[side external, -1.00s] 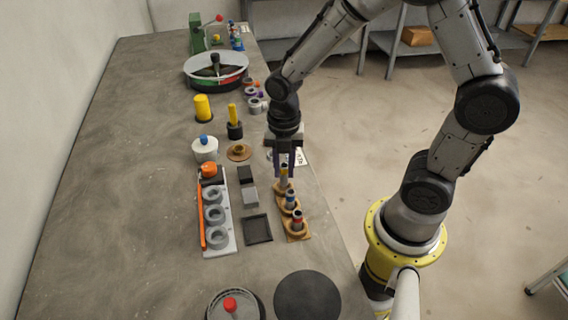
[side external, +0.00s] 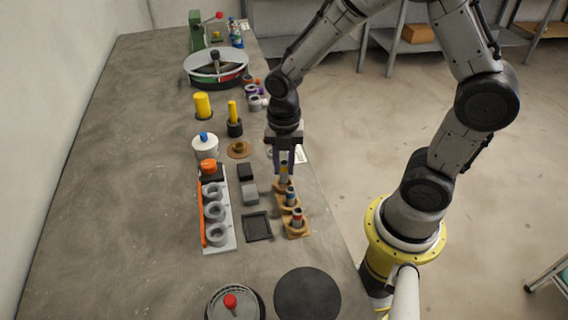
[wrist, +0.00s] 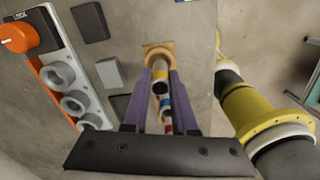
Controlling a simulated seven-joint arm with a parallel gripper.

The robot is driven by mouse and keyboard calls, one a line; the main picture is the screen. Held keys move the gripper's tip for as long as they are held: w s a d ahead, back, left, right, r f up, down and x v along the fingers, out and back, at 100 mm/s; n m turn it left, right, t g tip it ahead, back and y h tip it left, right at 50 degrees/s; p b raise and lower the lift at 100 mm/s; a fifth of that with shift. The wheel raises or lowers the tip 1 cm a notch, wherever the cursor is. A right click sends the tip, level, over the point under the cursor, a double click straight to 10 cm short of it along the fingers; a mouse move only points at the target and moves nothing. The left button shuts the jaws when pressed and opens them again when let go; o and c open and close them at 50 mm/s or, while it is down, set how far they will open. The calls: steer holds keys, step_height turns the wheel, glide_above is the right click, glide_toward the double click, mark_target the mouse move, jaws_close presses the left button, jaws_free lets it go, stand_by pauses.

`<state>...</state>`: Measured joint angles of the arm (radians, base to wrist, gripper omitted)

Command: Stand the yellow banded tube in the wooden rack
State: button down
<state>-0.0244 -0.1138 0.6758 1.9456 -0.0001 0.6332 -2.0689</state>
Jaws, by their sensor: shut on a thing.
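My gripper (side external: 284,170) is shut on the yellow banded tube (side external: 284,167), which is upright with a dark top and a yellow band. The wooden rack (side external: 305,232) lies near the table's right edge. The held tube is at the rack's far position; its lower end is close to or inside the far ring, and I cannot tell how deep it sits. A blue banded tube (side external: 291,196) and a red banded tube (side external: 297,217) stand in the other positions. In the wrist view the yellow banded tube (wrist: 160,74) is between the purple fingers, with the rack's far ring (wrist: 152,48) beyond.
A grey holder with several rings (side external: 231,238) and an orange knob (side external: 208,165) stands left of the rack. A black tray (side external: 257,227) and a grey block (side external: 250,193) lie between them. A dark disc (side external: 307,296) lies in front. The table's left side is clear.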

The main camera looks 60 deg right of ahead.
steer(key=shift+f, duration=0.25)
steer(key=shift+f, duration=0.95)
steer(key=shift+c, duration=2.3)
jaws_free()
steer(key=shift+r, duration=0.15)
steer(key=shift+r, duration=0.6)
steer(key=shift+r, duration=0.1)
